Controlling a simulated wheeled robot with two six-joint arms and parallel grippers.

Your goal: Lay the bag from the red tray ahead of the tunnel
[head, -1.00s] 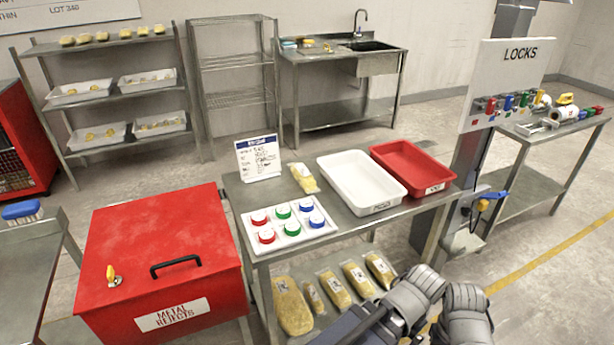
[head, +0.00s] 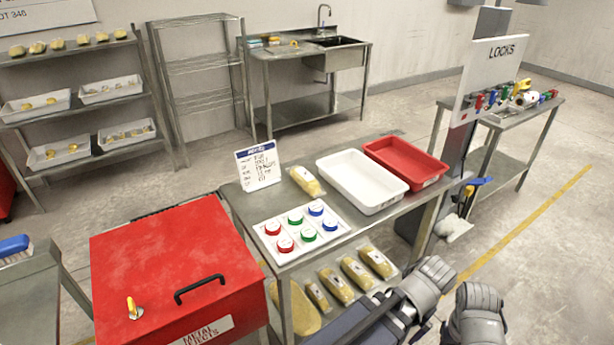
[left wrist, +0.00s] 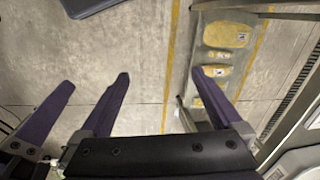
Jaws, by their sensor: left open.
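The red tray (head: 418,183) stands at the far right end of the steel table in the head view. Its visible inside looks empty. A bag of yellow contents (head: 306,181) lies on the table left of the white tray (head: 372,205). No tunnel is in view. My left gripper (left wrist: 162,85) shows in the left wrist view, open and empty above the floor. A separate dark finger (left wrist: 45,112) at its left may belong to my right gripper; its jaws cannot be judged. In the head view my arms show at the bottom right, their gripper tips out of sight.
Several filled bags (head: 356,272) lie on the shelf below the table. A board of coloured caps (head: 300,228) and a sign (head: 258,166) stand on the table. A red metal rejects box (head: 175,255) is at left.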

